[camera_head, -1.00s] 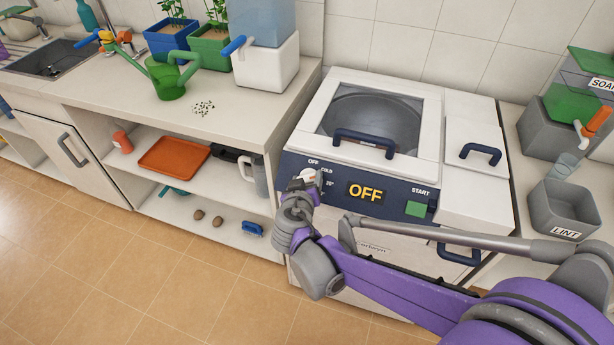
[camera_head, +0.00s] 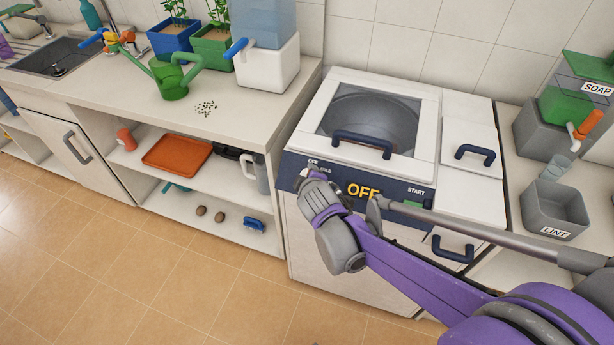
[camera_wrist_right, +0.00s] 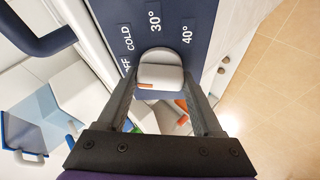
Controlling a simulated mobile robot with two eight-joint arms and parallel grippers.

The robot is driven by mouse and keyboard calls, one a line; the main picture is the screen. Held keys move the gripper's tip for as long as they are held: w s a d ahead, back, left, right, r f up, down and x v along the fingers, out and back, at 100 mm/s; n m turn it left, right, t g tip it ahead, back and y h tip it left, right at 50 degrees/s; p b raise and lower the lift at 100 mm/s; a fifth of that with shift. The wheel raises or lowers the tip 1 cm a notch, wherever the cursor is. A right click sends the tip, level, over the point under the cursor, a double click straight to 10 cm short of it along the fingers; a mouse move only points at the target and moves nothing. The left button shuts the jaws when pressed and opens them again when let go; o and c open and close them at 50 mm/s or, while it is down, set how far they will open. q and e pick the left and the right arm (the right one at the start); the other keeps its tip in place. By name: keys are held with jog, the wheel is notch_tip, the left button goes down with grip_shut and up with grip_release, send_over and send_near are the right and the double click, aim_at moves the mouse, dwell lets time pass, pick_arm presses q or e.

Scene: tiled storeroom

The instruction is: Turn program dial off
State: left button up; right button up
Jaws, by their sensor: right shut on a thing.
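The program dial (camera_wrist_right: 160,76) is a pale round knob with an orange pointer mark, on the dark blue panel of the white washing machine (camera_head: 465,190). Labels OFF, COLD, 30° and 40° curve around it in the right wrist view. The orange mark is on the dial's left side, toward the partly cut-off OFF label. My right gripper (camera_wrist_right: 161,84) is shut on the dial, one finger on each side. In the head view, my right gripper (camera_head: 314,178) hides the dial. The display (camera_head: 363,190) reads OFF, partly covered by my wrist. My left gripper is out of view.
The machine's lid handle (camera_head: 362,142) sticks out above the panel. A counter (camera_head: 240,118) with a green watering can (camera_head: 168,80) stands at left. The grey LINT bin (camera_head: 555,208) and SOAP dispenser (camera_head: 565,105) are at right. The tiled floor in front is open.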

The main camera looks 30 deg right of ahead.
jog(key=shift+n+g+y+p, duration=0.3)
jog(key=shift+n, duration=0.8)
jog(key=o, duration=1.4)
jog(key=shift+c, duration=0.2)
jog(key=p+v, duration=0.2)
jog(key=v, duration=0.9)
jog(key=shift+p, duration=0.35)
jog(key=shift+f, duration=0.1)
